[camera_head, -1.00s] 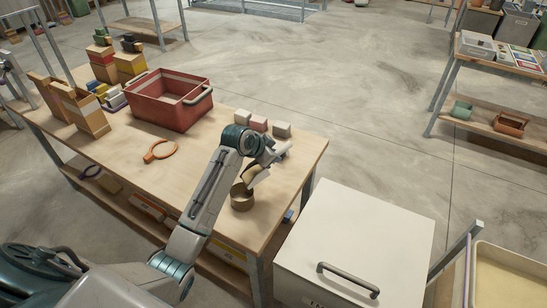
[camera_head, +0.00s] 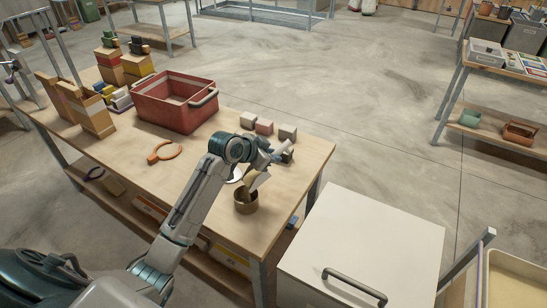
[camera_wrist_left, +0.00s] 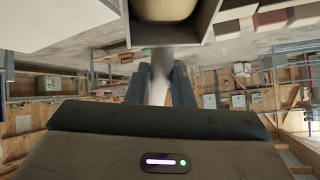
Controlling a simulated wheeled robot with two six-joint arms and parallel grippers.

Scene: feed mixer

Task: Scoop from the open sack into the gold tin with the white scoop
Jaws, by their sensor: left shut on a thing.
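The gold tin (camera_head: 246,204) stands upright near the front right edge of the wooden table. My left gripper (camera_head: 272,156) is shut on the handle of the white scoop (camera_head: 251,181). The scoop is tilted steeply down, its bowl right above the tin's mouth; I cannot tell whether they touch. In the left wrist view the scoop's handle (camera_wrist_left: 161,62) sits between the fingers, and beige material shows in the bowl at the top edge. I cannot make out the open sack for sure; tan paper bags (camera_head: 94,116) stand at the table's left end. My right gripper is not in view.
A red crate (camera_head: 152,113) stands at the back of the table. An orange ring-shaped item (camera_head: 166,152) lies in front of it. Small blocks (camera_head: 264,127) stand behind my gripper. A white lidded bin (camera_head: 365,240) is right of the table. The table's middle is mostly clear.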

